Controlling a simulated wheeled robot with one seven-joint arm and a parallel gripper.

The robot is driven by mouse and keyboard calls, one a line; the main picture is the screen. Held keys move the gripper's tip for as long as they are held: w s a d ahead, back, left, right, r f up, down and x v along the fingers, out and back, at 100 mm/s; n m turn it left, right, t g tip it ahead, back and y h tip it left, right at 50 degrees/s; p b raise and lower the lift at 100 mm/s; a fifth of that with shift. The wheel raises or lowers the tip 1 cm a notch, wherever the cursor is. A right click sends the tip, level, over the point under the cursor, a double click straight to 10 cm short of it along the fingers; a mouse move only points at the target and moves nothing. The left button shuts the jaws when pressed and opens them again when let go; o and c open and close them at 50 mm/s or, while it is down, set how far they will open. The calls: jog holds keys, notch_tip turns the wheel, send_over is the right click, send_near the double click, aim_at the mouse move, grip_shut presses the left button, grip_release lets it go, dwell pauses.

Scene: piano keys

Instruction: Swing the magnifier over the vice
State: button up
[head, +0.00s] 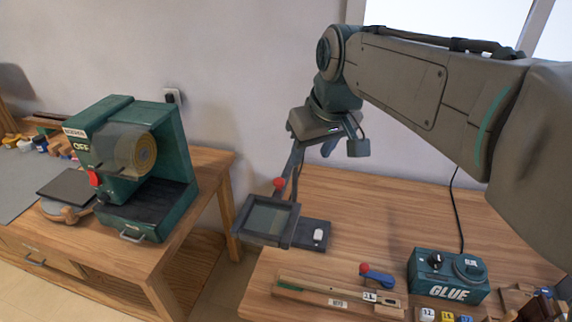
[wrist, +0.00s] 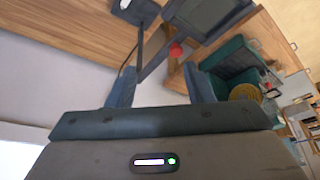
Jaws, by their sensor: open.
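The magnifier (head: 268,219) is a dark square frame with a greenish pane, on a jointed arm with a red knob (head: 280,184). It hangs at the left edge of the right-hand bench, over the gap between benches. The magnifier frame also shows at the top of the wrist view (wrist: 195,14). My gripper (head: 326,150) is open above the magnifier, near the top of its arm. A low wooden fixture with a blue, red-tipped lever (head: 378,279), possibly the vice, lies right of the magnifier.
A green machine (head: 180,170) with a round disc stands on the left bench (head: 215,165). A teal glue box (head: 449,276) with a cable stands at right, with small numbered blocks in front. The middle of the right-hand bench (head: 390,215) is clear.

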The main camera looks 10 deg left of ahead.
aim_at(279, 181)
jog(key=shift+n+y, duration=0.3)
jog(key=shift+n, duration=0.2)
jog(key=w+a+f, duration=0.2)
jog(key=f, duration=0.1)
jog(key=w+a+f+p, duration=0.1)
jog(key=a+f, duration=0.1)
jog(key=f, duration=0.2)
jog(key=w+a+f+p, duration=0.1)
jog(key=w+a+f, duration=0.1)
jog(key=f, duration=0.2)
jog(key=shift+w+a+f, duration=0.25)
jog(key=shift+w+a, duration=0.05)
jog(key=shift+a, duration=0.05)
jog(key=shift+c, duration=0.4)
grip_shut()
